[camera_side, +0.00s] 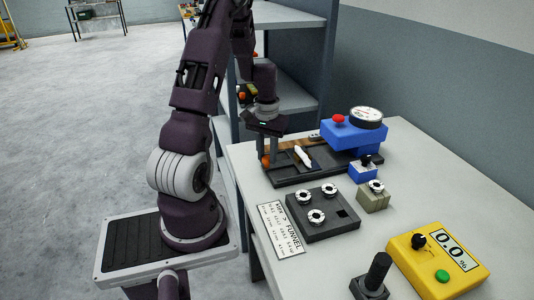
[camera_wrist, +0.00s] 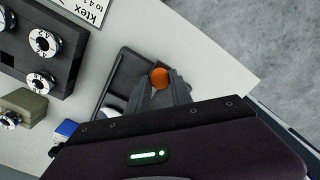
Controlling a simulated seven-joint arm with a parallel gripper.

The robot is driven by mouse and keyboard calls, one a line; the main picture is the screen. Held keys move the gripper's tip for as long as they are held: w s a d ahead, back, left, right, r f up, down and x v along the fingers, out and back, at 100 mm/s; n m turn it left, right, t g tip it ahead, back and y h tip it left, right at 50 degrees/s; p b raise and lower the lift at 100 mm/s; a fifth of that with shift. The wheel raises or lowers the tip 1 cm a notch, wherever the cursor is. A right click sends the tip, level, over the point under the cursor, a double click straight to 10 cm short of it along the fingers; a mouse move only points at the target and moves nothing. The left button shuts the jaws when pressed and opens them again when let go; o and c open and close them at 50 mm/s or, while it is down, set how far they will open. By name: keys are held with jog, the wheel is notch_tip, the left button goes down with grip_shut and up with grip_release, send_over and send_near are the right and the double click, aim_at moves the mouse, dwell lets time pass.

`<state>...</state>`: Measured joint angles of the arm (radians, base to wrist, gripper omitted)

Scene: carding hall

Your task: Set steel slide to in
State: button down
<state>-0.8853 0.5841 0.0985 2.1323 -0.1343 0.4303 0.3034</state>
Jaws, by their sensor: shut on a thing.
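The slide unit is a long dark base (camera_side: 290,180) on the table, with a blue head over its right end. An orange ball knob (camera_side: 266,161) sits at its left end; it also shows in the wrist view (camera_wrist: 160,77). My gripper (camera_side: 268,153) points down there, shut on the orange knob with a finger on either side. A white elongated piece (camera_side: 303,156) lies across the base, right of the knob. The steel slide itself is hard to make out against the base and is partly hidden by my gripper.
The blue head (camera_side: 352,136) carries a round dial and a red button. A small blue block (camera_side: 363,173) and a tan weight block (camera_side: 372,200) stand to the right. A grey tray (camera_side: 335,228) of knobbed weights, a label card (camera_side: 280,229) and a yellow meter (camera_side: 437,264) are nearer. Shelving stands behind.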

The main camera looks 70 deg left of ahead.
aim_at(302, 153)
dwell(0.7)
jog(key=w, duration=1.1)
jog(key=shift+w, duration=0.3)
jog(key=c, duration=1.4)
grip_release()
jog(key=shift+w, duration=0.1)
jog(key=shift+o, duration=1.3)
notch_tip(302, 153, up, 7)
jog(key=shift+r, duration=0.1)
jog(key=shift+d, duration=0.1)
